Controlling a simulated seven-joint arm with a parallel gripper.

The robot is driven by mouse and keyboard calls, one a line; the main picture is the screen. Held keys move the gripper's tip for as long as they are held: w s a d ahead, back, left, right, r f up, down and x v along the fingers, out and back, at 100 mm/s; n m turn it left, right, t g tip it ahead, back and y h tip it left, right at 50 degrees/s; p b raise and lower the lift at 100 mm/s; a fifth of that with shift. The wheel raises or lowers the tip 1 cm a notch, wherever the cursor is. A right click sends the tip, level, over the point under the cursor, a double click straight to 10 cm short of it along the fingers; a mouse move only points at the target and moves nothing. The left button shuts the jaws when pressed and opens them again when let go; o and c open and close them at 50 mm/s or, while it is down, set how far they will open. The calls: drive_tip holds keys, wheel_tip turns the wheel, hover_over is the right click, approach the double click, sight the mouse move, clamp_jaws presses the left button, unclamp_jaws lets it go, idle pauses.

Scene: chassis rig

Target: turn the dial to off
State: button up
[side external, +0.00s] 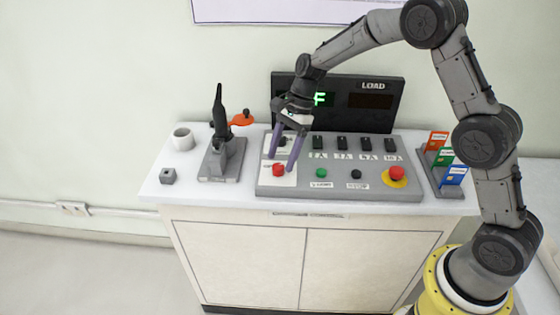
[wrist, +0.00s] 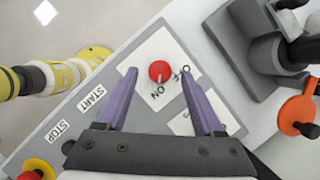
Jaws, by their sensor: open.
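The dial is a red knob (side external: 278,170) on a white plate at the left front of the grey control panel (side external: 330,190). In the wrist view the red dial (wrist: 159,71) has ON and OFF printed beside it. A small light mark on it seems to face the ON side. My gripper (side external: 281,163) is open above the panel's left end, pointing down. In the wrist view its two purple fingers (wrist: 158,73) stand wide apart, one on each side of the dial, with visible gaps. I cannot tell how high the fingertips are.
Black switches (side external: 340,143), a green button (side external: 321,173), a black button (side external: 356,174) and a red stop button on yellow (side external: 396,174) share the panel. A display (side external: 375,100) stands behind.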

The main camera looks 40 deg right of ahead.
drive_tip(key=shift+x, duration=1.1)
clamp_jaws()
